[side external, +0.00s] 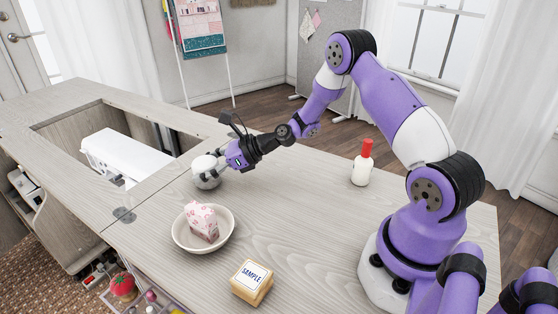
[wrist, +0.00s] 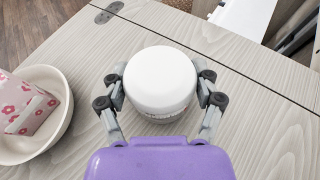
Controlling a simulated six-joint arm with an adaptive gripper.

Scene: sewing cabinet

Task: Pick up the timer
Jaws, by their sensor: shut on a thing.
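The timer appears as a round, white-topped object (side external: 206,172) on the cabinet top, near the edge of the recess. In the wrist view its smooth white top (wrist: 160,80) fills the space between the fingers, with small dark marks low on its side. My gripper (side external: 220,168) is shut on it, with one finger on either side in the wrist view (wrist: 161,92). The timer looks upright and at table level; I cannot tell whether it is clear of the surface. Its far side is hidden.
A cream bowl (side external: 178,236) holds a pink flowered packet (side external: 202,222). A wooden block marked SAMPLE (side external: 252,281) lies in front. A white bottle with a red cap (side external: 362,170) stands to the right. The recess with a white machine (side external: 125,155) lies left; the middle cabinet top is clear.

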